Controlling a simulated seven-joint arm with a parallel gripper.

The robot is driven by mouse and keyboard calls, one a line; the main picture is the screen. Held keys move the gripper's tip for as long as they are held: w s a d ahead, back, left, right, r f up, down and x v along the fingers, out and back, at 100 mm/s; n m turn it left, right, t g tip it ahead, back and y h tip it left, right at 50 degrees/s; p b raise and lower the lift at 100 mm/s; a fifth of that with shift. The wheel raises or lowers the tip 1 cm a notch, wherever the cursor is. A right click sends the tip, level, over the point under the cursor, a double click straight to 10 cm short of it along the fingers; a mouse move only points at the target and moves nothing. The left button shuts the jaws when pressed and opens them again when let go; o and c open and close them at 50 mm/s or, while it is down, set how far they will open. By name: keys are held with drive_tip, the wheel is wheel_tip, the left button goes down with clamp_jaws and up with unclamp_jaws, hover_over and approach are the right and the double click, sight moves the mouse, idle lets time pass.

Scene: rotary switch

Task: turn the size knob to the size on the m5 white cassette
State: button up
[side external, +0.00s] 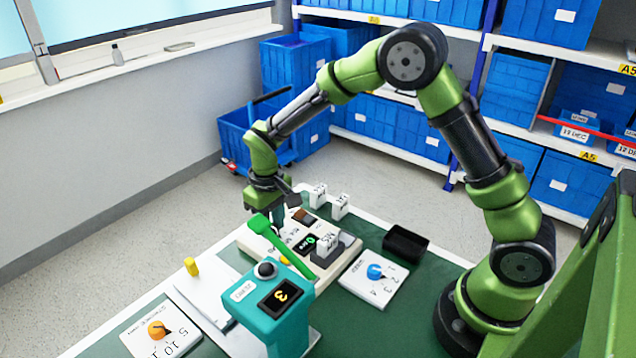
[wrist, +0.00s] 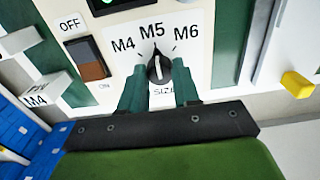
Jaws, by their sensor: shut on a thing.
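The size knob (wrist: 158,69) is a dark round knob with a pale pointer line on a white panel labelled M4, M5 and M6. Its pointer faces up, at about the M5 mark. My gripper (wrist: 159,78) has one green finger on each side of the knob and is shut on it. In the side view my gripper (side external: 279,222) reaches down to the far end of the machine (side external: 257,237), and the knob is hidden there. White cassettes stand behind the machine (side external: 318,195) and in its dark holder (side external: 327,244); their labels are too small to read there. One cassette (wrist: 38,95) reads M4 in the wrist view.
An OFF/ON rocker switch (wrist: 90,62) is beside the knob. A blue dial (side external: 375,271), an orange dial (side external: 157,330), a black tray (side external: 405,244) and a yellow piece (side external: 191,266) are around the machine.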

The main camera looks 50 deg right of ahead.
sight(276, 229)
drive_tip(key=shift+r, duration=0.1)
drive_tip(key=o, duration=1.1)
drive_tip(key=shift+c, duration=0.2)
wheel_tip(276, 229, up, 17)
drive_tip(key=shift+w, duration=0.1)
drive_tip(key=s+d+r+m+t, duration=0.1)
drive_tip(key=s+t, duration=0.1)
drive_tip(key=s, duration=0.5)
drive_tip(key=s+d+r+m+t+y, duration=0.1)
drive_tip(key=s+t, duration=0.1)
drive_tip(key=s, duration=0.5)
drive_tip(key=s+d+r+m+t+y, duration=0.1)
drive_tip(key=s+d+r+m+t, duration=0.1)
drive_tip(key=s, duration=0.5)
drive_tip(key=shift+s+t, duration=0.15)
drive_tip(key=shift+t, duration=0.45)
